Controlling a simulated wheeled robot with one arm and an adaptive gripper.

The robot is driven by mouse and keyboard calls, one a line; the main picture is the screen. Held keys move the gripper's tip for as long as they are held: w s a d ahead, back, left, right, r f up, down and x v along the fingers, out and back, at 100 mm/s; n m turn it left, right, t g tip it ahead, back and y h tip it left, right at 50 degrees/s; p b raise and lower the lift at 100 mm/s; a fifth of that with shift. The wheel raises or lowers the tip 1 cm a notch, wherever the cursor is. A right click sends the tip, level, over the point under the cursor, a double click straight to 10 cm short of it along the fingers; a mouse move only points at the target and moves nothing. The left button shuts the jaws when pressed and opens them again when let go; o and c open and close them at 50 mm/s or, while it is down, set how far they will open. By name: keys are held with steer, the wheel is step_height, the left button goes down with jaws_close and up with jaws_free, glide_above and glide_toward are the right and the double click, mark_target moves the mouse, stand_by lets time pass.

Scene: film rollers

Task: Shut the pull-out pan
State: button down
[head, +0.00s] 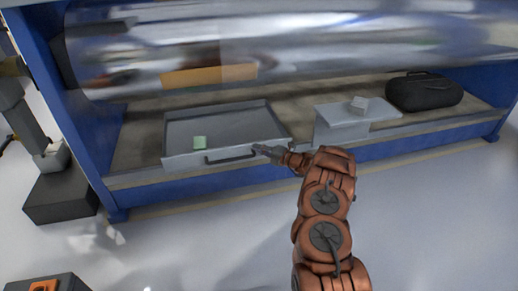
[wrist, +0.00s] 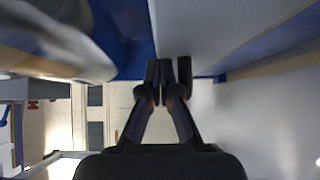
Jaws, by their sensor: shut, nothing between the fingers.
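The grey pull-out pan (head: 182,132) sticks out at the front of the low shelf, with a small pale green block (head: 200,142) lying in it. Its front panel carries a dark bar handle (head: 231,157). My gripper (head: 260,149) is shut and empty at the right end of the pan's front, close to the handle; I cannot tell whether it touches. In the wrist view my shut fingertips (wrist: 161,68) are beside a dark upright piece, probably the handle (wrist: 185,75), against the grey front panel (wrist: 205,30).
A large shiny roller (head: 300,45) spans above the shelf. To the right are a grey box-like stand (head: 330,128) with a small light block (head: 358,104) on it and a black case (head: 425,91). Blue frame posts (head: 70,110) edge the shelf.

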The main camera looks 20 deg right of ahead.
steer(key=s+a+p+v, duration=0.1)
steer(key=p+v, duration=0.3)
steer(key=v, duration=0.8)
steer(key=shift+s+a, duration=0.35)
steer(key=shift+s, duration=0.25)
